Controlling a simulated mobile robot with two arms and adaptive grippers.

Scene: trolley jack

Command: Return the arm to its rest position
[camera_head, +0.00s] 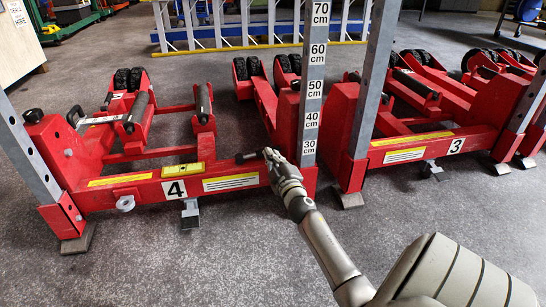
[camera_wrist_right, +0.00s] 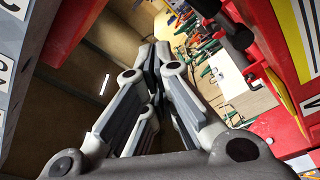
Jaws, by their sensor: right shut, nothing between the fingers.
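My right arm reaches up from the lower right in the head view. Its gripper (camera_head: 268,153) is at the right end of the red front beam of trolley jack 4 (camera_head: 140,192). In the right wrist view the gripper's fingers (camera_wrist_right: 153,55) are drawn together with nothing between them. A short black handle (camera_head: 246,157) shows just left of the fingertips in the head view. Whether they touch is unclear. In the wrist view a black part (camera_wrist_right: 236,38) is right of the fingers, apart from them. My left gripper is not in view.
A grey post with a centimetre scale (camera_head: 314,75) stands right beside the gripper. Trolley jack 3 (camera_head: 420,147) stands to the right. A blue ladder-like rack (camera_head: 250,28) lies behind. The grey floor (camera_head: 190,260) in front is clear.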

